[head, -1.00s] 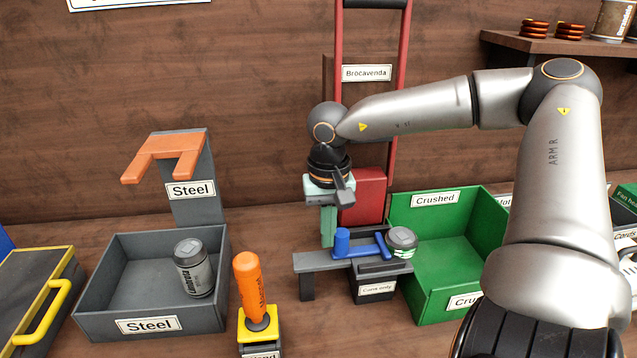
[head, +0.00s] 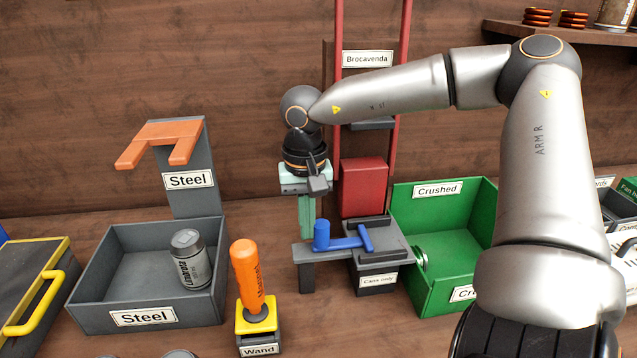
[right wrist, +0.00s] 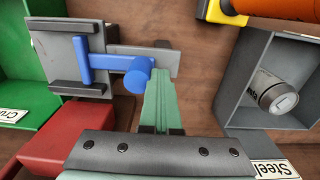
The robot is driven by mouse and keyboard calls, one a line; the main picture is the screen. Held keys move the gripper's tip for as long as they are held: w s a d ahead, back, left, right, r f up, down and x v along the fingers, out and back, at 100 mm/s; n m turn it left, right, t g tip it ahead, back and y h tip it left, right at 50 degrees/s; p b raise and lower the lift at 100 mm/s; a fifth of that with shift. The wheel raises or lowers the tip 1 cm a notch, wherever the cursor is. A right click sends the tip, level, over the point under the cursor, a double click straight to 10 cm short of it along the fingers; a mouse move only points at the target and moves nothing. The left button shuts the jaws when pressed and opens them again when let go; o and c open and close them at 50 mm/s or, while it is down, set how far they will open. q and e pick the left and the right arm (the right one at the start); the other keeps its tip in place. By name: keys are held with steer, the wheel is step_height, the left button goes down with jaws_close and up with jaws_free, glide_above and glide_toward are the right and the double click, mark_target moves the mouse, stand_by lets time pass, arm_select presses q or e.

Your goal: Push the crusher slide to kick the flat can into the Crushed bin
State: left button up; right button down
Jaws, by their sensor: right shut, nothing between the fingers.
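The blue crusher slide (head: 345,243) lies on the grey crusher (head: 390,237), its upright post at the left and its crossbar over the bed. The flat can (head: 421,258), silver and green, is tilted nearly on edge at the left inner side of the green Crushed bin (head: 465,215); whether it rests there or is falling I cannot tell. My right gripper (head: 306,228) is shut and empty, pointing down just left of the post. In the right wrist view its fingertips (right wrist: 160,78) are beside the post (right wrist: 138,76); contact is unclear. My left gripper is not in view.
A red block (head: 364,188) and red frame stand behind the crusher. The grey Steel bin (head: 150,290) with a can (head: 191,262) and the orange-handled wand (head: 248,275) are to the left. Bare table lies in front of the crusher.

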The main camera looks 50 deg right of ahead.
steer(key=w+a+r+p, duration=0.2)
steer(key=r+p, duration=0.3)
steer(key=r, duration=0.3)
steer(key=shift+w+a, duration=0.35)
steer(key=shift+a, duration=0.3)
stand_by(0.6)
